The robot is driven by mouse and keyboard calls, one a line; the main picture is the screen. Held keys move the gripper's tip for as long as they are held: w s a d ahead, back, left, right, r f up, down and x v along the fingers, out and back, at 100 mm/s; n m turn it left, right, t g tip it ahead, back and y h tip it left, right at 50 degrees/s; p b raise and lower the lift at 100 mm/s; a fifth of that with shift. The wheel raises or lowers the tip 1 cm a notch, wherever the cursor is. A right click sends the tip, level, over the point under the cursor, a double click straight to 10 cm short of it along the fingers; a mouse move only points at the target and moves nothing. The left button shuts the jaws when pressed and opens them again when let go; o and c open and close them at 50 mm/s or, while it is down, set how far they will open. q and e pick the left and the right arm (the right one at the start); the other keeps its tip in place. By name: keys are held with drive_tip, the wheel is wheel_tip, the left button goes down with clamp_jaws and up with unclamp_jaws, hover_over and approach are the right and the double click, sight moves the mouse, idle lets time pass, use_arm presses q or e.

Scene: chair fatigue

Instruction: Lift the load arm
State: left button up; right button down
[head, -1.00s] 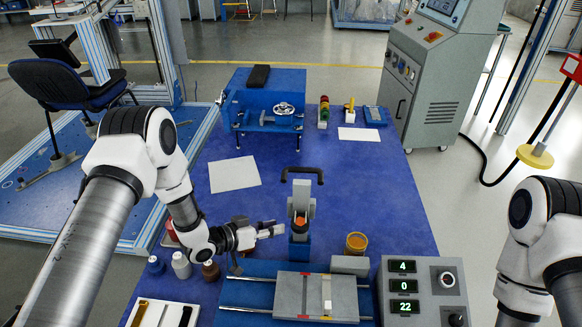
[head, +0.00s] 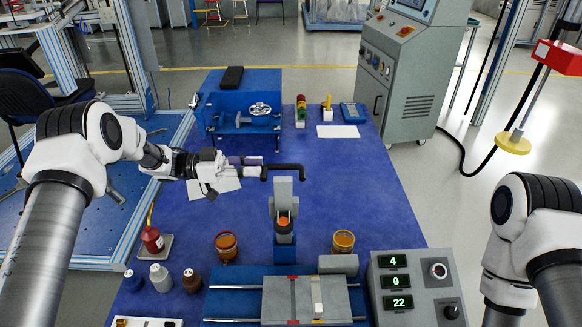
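A black bent handle (head: 287,166) sits on top of a grey and blue lever press (head: 283,205) in the middle of the blue table. I take this handle to be the load arm, though the view does not confirm it. My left gripper (head: 261,167) is level with the handle, its fingertips at the handle's left end. The fingers are small and overlap in this view. I cannot tell whether they touch or enclose the handle. My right arm is at the right edge, and its gripper is out of view.
Orange-brown jars (head: 343,242) and small bottles (head: 160,277) stand nearer, around the press. A sliding fixture (head: 305,299) and a control box with green displays (head: 416,290) are in front. The table to the handle's right is clear.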

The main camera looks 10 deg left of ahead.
sight(290, 165)
use_arm(q)
drive_tip(key=d, duration=0.3)
drive_tip(key=w+d, duration=0.1)
drive_tip(key=d, duration=0.5)
drive_tip(key=shift+w+d, duration=0.15)
drive_tip(key=shift+w, duration=0.2)
clamp_jaws()
